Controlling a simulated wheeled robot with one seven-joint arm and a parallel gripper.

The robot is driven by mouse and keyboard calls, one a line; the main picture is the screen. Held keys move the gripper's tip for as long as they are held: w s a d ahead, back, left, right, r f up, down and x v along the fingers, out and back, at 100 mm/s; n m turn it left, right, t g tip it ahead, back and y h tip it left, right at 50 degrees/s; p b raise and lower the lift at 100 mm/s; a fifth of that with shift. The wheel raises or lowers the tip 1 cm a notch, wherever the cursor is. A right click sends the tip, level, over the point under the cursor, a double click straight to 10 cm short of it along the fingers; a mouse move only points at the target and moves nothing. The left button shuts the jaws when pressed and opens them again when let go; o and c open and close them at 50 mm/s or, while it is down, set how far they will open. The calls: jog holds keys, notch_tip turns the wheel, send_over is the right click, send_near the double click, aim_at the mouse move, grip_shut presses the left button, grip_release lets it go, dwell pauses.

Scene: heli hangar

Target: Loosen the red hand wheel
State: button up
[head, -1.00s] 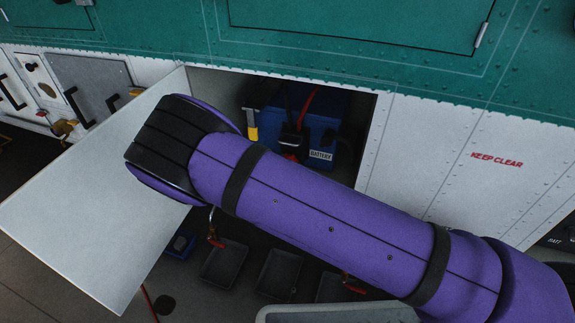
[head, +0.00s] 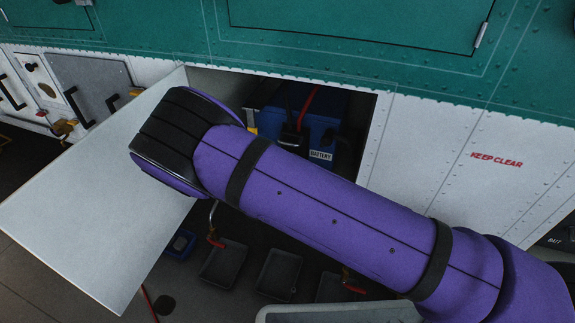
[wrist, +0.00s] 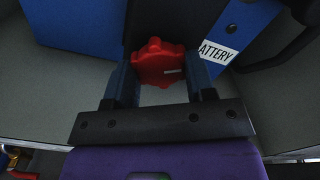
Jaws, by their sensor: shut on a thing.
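The red hand wheel (wrist: 158,62) is a lobed red knob beside the blue battery in the wrist view. My gripper (wrist: 160,75) is shut on it, one finger on each side of its rim. A small pale mark shows on the wheel's face. In the head view my purple arm reaches into the open bay and hides the wheel and the gripper. The blue battery (head: 323,117) with its "BATTERY" label sits in the bay; its blue sides also show in the wrist view (wrist: 238,22).
The open white bay door (head: 95,190) stands at the left of the bay. The white panel (head: 455,165) marked "KEEP CLEAR" is at the right. Grey trays (head: 278,274) and a small blue tray (head: 181,244) lie on the floor below. Dark cables run over the battery.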

jog(key=n, duration=1.2)
dwell(0.7)
jog(key=o, duration=0.9)
jog(key=v, duration=1.1)
